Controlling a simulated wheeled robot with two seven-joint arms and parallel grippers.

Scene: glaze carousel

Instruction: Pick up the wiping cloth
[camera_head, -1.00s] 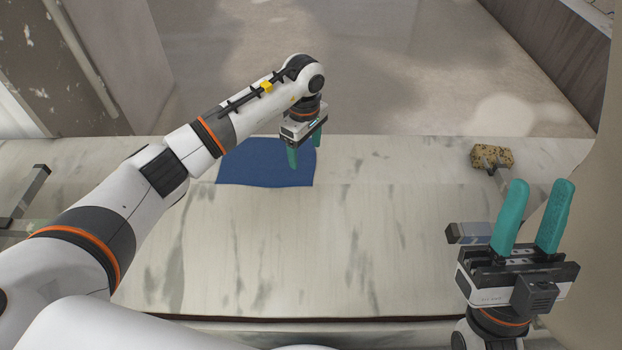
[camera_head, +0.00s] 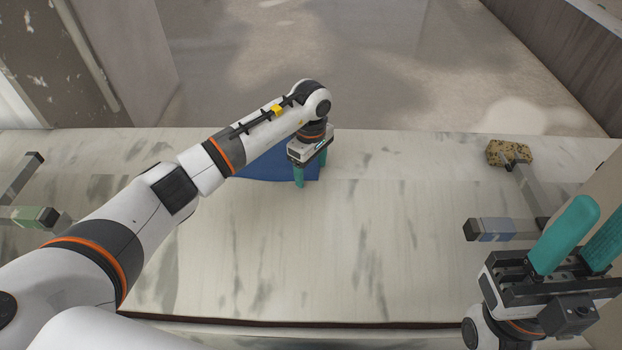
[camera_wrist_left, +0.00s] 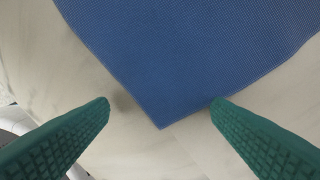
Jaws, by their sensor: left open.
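The wiping cloth (camera_head: 265,166) is a flat blue sheet on the pale marbled table, partly hidden by my left arm in the head view. My left gripper (camera_head: 311,172) is over its near right part, with teal fingers pointing down. In the left wrist view the cloth (camera_wrist_left: 190,50) shows a fine weave, and one corner points down between the two spread fingers (camera_wrist_left: 160,103). The gripper is open and holds nothing. I cannot tell how high the fingertips are above the table. My right gripper (camera_head: 580,230) is at the lower right, its fingers apart and empty.
A speckled yellow-brown sponge (camera_head: 509,152) is at the right, by a grey bar. A grey-blue block (camera_head: 494,230) lies nearer, on another bar. A green block (camera_head: 35,216) is at the left edge. The table's middle (camera_head: 330,240) is clear.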

